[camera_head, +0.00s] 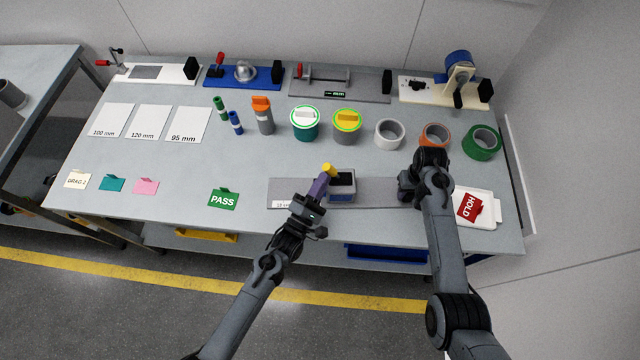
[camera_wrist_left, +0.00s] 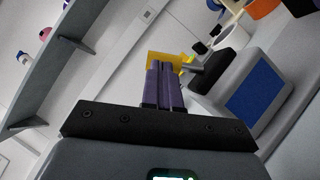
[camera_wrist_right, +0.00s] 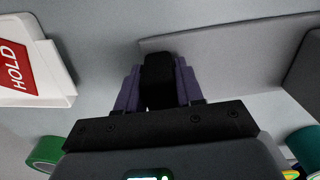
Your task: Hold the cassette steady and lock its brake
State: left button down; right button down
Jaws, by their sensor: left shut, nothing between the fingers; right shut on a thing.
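The cassette (camera_head: 341,197), a grey box with a dark top, sits on a long grey plate (camera_head: 375,190) near the table's front. Its blue side panel (camera_wrist_left: 256,93) shows in the left wrist view. A yellow lever (camera_head: 328,169) is at its upper left; it also shows in the left wrist view (camera_wrist_left: 155,59). My left gripper (camera_head: 322,180) is shut and empty, its purple fingertips at the yellow lever; contact is unclear. My right gripper (camera_head: 406,190) is shut on a black block (camera_wrist_right: 158,75) at the plate's right part.
A white tray (camera_head: 487,216) with a red HOLD card (camera_head: 469,207) lies just right of my right gripper. A green PASS card (camera_head: 223,198) lies left of the plate. Canisters and tape rolls (camera_head: 389,134) stand behind. The table between PASS and the white sheets is clear.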

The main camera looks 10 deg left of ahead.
pick_arm(q)
jog(key=shift+d+r+m+g, duration=0.3)
jog(key=shift+m+g, duration=0.1)
jog(key=shift+m, duration=0.3)
pick_arm(e)
jog(key=shift+s+f, duration=0.1)
jog(key=shift+f, duration=0.05)
pick_arm(q)
jog(key=shift+w+d+r+m+g, duration=0.1)
jog(key=shift+d+r+m+g, duration=0.45)
jog(key=shift+m, duration=0.55)
jog(key=shift+w+d+r+m+g, duration=0.1)
jog(key=shift+d+r+m+g, duration=0.2)
jog(key=shift+d+m+g, duration=0.7)
jog(key=d+m, duration=0.1)
jog(key=d+m+g+y, duration=0.1)
jog(key=m, duration=0.1)
jog(key=shift+w+r+y, duration=0.15)
jog(key=shift+y, duration=0.15)
jog(key=shift+d+m+g, duration=0.35)
jog(key=shift+m, duration=0.15)
jog(key=shift+d, duration=0.2)
jog(key=shift+w+d, duration=0.1)
jog(key=v, duration=1.4)
jog(key=shift+d+r, duration=0.3)
